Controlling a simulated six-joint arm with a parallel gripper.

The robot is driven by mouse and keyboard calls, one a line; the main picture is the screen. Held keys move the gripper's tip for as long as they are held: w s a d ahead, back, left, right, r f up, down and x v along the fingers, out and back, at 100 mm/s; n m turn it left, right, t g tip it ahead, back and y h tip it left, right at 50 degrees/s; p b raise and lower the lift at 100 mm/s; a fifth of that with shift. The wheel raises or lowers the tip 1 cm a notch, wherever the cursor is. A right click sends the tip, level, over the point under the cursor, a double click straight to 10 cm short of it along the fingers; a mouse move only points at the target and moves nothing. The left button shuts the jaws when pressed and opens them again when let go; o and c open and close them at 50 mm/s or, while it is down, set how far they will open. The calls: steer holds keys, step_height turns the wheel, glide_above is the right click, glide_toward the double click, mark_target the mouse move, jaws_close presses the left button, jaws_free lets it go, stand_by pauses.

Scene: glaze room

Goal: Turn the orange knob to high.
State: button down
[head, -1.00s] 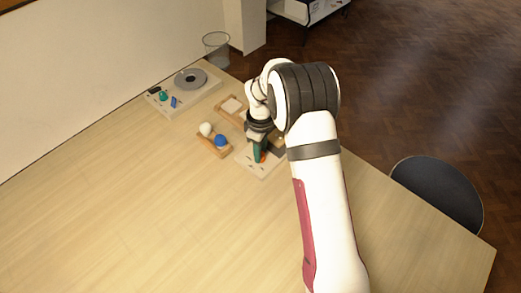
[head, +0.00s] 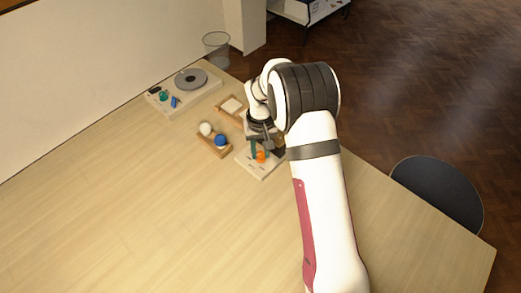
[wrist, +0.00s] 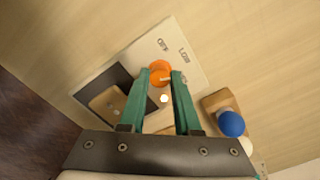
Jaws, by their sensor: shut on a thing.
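The orange knob (wrist: 160,72) stands on a pale control panel (wrist: 188,62); the knob (head: 261,157) and panel (head: 262,172) also show in the head view. My gripper (wrist: 162,74) has its two green fingers on either side of the knob and is shut on it. In the wrist view, the printed words Off and Low are readable beside the knob. A third label is partly hidden behind the right finger. A pale line on the knob seems to point towards that hidden label. A small white round spot lies between the fingers.
Another wooden tray (head: 222,107) stands behind. A board with a grey disc (head: 190,79) is farther back. The table's left and front are clear.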

mark_target(260, 154)
steer(key=m, duration=0.3)
steer(key=shift+m, duration=0.3)
steer(key=shift+w+m, duration=0.1)
steer(key=shift+m, duration=1.6)
steer(key=c, duration=0.6)
jaws_free()
step_height(260, 154, up, 16)
steer(key=shift+f, duration=0.1)
